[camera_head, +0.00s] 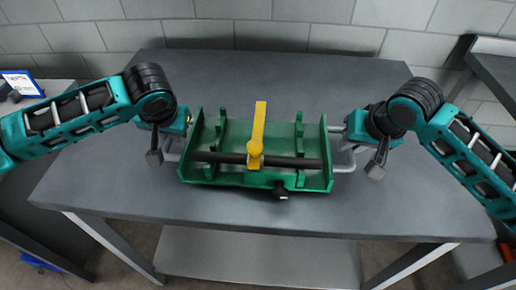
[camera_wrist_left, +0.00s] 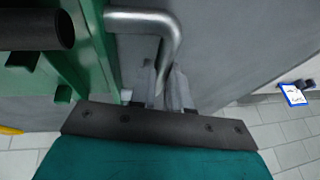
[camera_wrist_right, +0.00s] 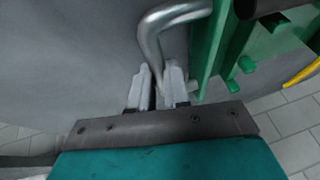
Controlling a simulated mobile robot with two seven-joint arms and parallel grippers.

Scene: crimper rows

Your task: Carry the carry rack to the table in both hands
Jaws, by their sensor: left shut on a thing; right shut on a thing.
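The green carry rack (camera_head: 228,178) is over the middle of the grey table (camera_head: 270,80) in the head view. I cannot tell whether it touches the tabletop. A black bar (camera_head: 215,157) lies across it, with a yellow lever (camera_head: 258,130) at its middle. Metal handles stick out at both ends. My left gripper (camera_head: 172,150) is shut on the left handle, which shows in the left wrist view (camera_wrist_left: 150,20). My right gripper (camera_head: 347,152) is shut on the right handle, which shows in the right wrist view (camera_wrist_right: 150,40).
The tabletop around the rack is clear. A side surface at the left holds a small blue-framed sign (camera_head: 20,84). Another dark surface (camera_head: 497,68) stands at the far right. A block wall (camera_head: 290,12) is behind the table. A lower shelf (camera_head: 260,255) shows under the tabletop.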

